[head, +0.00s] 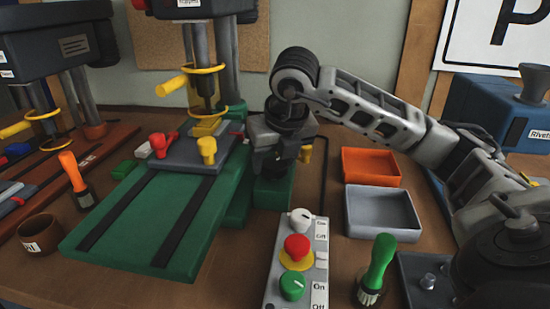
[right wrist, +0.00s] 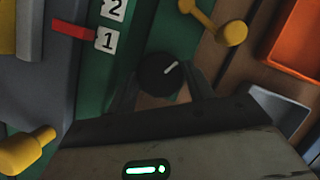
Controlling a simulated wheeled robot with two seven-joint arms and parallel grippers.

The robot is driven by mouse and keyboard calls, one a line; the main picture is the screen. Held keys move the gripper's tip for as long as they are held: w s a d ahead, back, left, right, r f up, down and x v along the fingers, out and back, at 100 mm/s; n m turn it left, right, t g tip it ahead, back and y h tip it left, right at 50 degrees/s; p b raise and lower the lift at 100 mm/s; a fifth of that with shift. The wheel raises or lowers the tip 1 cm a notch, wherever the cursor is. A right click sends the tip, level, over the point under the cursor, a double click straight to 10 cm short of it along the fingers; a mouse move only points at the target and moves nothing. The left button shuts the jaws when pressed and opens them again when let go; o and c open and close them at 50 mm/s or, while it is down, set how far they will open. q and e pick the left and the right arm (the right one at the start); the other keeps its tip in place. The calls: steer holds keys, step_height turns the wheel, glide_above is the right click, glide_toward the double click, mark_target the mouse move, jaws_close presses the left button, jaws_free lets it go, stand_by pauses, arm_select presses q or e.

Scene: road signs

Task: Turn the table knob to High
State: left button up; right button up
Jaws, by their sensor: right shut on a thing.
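In the right wrist view, a round black knob (right wrist: 158,74) with a white pointer line sits on the green machine body. The pointer line slants up and to the right in that picture. My right gripper (right wrist: 161,88) has one finger on each side of the knob and is shut on it. In the head view, my right gripper (head: 272,168) points down beside the green drill press table (head: 134,218) and hides the knob. No "High" label can be made out. My left gripper is not in view.
White labels "1" (right wrist: 106,41) and "2" (right wrist: 114,9) stand by a red pointer (right wrist: 73,29). A control box (head: 268,289) with switches, a green brush (head: 376,263), a grey tray (head: 382,212) and an orange tray (head: 370,166) lie to the right.

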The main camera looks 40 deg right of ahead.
stand_by(0.3)
steer(key=o, duration=1)
steer(key=shift+s, duration=0.1)
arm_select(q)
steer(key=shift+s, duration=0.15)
arm_select(e)
steer(key=shift+a+r+p, duration=0.1)
steer(key=shift+r+p, duration=0.3)
steer(key=shift+r, duration=0.1)
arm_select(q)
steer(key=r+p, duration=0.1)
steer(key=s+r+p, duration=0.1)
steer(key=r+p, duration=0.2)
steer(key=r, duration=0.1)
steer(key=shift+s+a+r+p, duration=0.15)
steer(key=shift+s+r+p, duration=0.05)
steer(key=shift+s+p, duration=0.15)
arm_select(e)
steer(key=v, duration=0.7)
steer(key=shift+s, duration=0.15)
